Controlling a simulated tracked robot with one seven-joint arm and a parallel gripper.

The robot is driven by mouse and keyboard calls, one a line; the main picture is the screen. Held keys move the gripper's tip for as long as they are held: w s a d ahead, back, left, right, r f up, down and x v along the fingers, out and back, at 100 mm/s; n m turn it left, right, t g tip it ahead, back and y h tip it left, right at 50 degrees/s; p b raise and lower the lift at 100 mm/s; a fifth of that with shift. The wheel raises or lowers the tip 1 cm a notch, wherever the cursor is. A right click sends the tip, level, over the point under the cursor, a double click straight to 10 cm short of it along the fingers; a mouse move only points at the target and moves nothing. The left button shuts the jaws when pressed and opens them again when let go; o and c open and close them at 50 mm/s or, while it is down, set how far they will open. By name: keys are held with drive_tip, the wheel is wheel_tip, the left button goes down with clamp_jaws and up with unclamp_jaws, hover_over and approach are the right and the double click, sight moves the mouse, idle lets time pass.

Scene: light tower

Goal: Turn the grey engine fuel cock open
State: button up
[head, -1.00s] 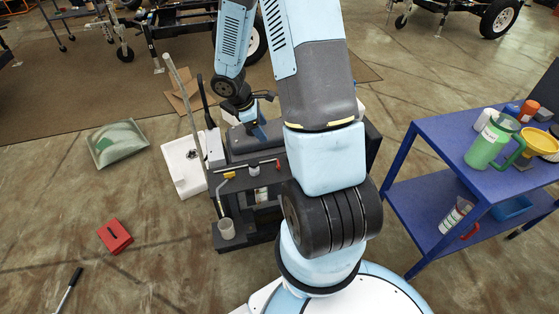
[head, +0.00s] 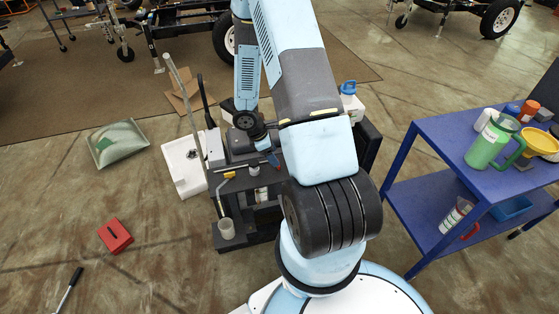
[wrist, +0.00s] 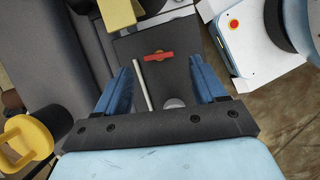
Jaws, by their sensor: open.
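A small red handle (wrist: 158,56) lies crosswise on a dark grey surface in the wrist view, beyond and between my fingertips. I take it for the fuel cock's handle, but its body cannot be made out. My gripper (wrist: 160,68) is open, with its two blue fingers either side of the handle in the picture; nothing is between them and I see no contact. In the head view my gripper (head: 268,154) is small, over the dark grey engine unit (head: 236,190). The cock is not clear there, and my arm hides part of the unit.
A pipe with a yellow handle (head: 229,175) and a tall grey rod (head: 186,95) stand at the unit's left. A blue-capped white jug (head: 350,102) is behind it. A blue cart (head: 420,150) is at right. A red box (head: 115,236) lies on open floor.

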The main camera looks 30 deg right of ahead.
sight(277, 169)
drive_tip(key=shift+x, duration=2.5)
drive_tip(key=shift+c, duration=0.5)
drive_tip(key=c, duration=1)
drive_tip(key=shift+o, duration=0.2)
drive_tip(key=shift+s+n, duration=0.1)
drive_tip(key=shift+n, duration=0.5)
drive_tip(key=shift+a+t, duration=0.1)
drive_tip(key=shift+t, duration=0.2)
drive_tip(key=o, duration=1.1)
drive_tip(key=shift+c, duration=0.2)
